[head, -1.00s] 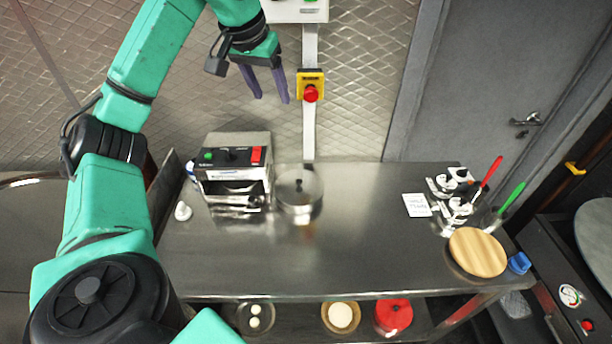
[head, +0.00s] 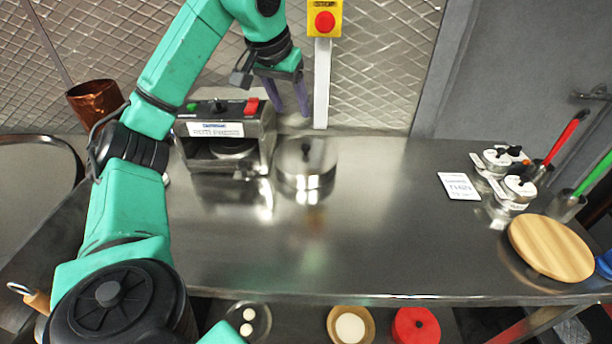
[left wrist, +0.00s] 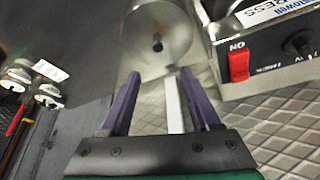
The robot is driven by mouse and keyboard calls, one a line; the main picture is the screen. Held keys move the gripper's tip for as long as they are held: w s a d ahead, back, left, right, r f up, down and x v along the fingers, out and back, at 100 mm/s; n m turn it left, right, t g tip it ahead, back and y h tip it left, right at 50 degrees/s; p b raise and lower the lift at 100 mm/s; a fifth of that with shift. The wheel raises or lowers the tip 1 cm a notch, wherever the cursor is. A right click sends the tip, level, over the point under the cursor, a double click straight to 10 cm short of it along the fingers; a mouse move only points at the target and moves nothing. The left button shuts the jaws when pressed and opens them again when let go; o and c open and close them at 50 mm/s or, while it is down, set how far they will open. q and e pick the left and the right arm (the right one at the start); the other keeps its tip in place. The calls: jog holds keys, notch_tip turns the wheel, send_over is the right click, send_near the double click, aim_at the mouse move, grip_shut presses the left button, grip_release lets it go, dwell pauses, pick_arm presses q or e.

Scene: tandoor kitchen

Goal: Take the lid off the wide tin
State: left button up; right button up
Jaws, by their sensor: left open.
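The wide tin (head: 307,172) is a shiny steel round tin standing on the steel counter, just right of the roti press. Its flat steel lid (head: 305,152) is on top, with a small dark knob in the middle. In the left wrist view the lid (left wrist: 148,58) shows beyond the fingertips, with its knob near the centre. My left gripper (head: 291,111) is above and behind the tin in the head view, its two purple fingers pointing down, apart and empty. The fingers (left wrist: 158,76) do not touch the lid. My right gripper is not in view.
The roti press (head: 225,135) stands close left of the tin. A white card (head: 459,186), small steel pots (head: 518,190) and a round wooden board (head: 550,247) are at the right. The middle of the counter is clear. A red stop button (head: 325,22) is on a post behind.

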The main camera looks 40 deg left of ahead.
aim_at(305, 146)
pick_arm(q)
jog(key=x, duration=1.4)
jog(key=shift+w+d+f, duration=0.15)
jog(key=shift+f, duration=0.1)
jog(key=shift+r, duration=0.1)
grip_shut()
